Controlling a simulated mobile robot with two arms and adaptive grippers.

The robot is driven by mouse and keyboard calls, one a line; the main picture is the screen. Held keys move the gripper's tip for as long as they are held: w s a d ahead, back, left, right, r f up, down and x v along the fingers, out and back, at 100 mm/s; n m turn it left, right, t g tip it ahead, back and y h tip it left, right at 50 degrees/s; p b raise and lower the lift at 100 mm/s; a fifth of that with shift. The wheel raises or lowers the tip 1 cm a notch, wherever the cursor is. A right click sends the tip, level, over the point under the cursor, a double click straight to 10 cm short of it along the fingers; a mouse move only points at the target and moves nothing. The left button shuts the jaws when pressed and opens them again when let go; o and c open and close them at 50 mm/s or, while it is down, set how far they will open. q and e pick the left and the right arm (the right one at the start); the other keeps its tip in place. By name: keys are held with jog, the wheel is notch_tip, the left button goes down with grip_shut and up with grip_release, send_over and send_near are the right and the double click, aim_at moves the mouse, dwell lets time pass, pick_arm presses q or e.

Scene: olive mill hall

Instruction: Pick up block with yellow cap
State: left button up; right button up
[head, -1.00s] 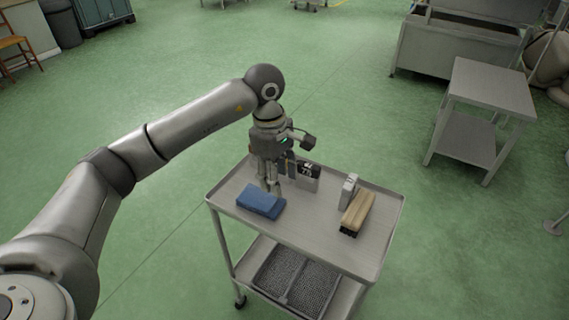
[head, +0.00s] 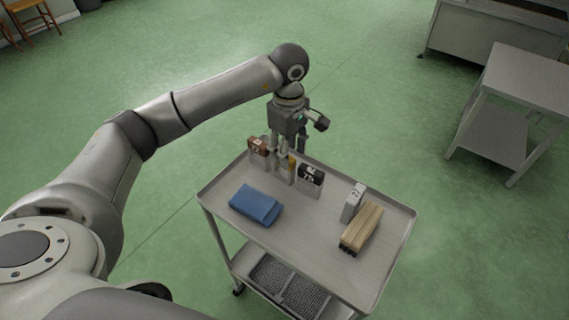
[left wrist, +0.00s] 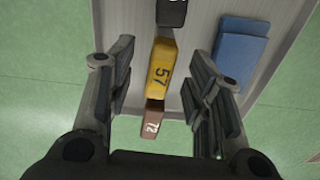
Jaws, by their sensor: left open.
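The block with the yellow cap (left wrist: 161,66), marked 57, lies between the spread fingers of my left gripper (left wrist: 163,95) in the left wrist view, with a gap on both sides. In the head view the yellow cap (head: 291,161) shows only as a narrow strip, mostly hidden behind the fingers. My left gripper (head: 283,170) points down over the back of the cart top and is open and empty. A brown-capped block (head: 259,148), marked 72, stands to its left, and a black-capped block (head: 311,177) to its right. My right gripper is not in view.
The middle front of the top is clear. A metal side table (head: 525,75) stands at the back right.

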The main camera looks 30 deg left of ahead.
pick_arm(q)
jog(key=shift+w+f, duration=0.1)
jog(key=shift+f, duration=0.7)
jog(key=f, duration=0.2)
jog(key=a+f+p, duration=0.1)
jog(key=f, duration=0.1)
jog(key=shift+a+f, duration=0.1)
jog(key=shift+f, duration=0.5)
jog(key=shift+r, duration=0.1)
grip_shut()
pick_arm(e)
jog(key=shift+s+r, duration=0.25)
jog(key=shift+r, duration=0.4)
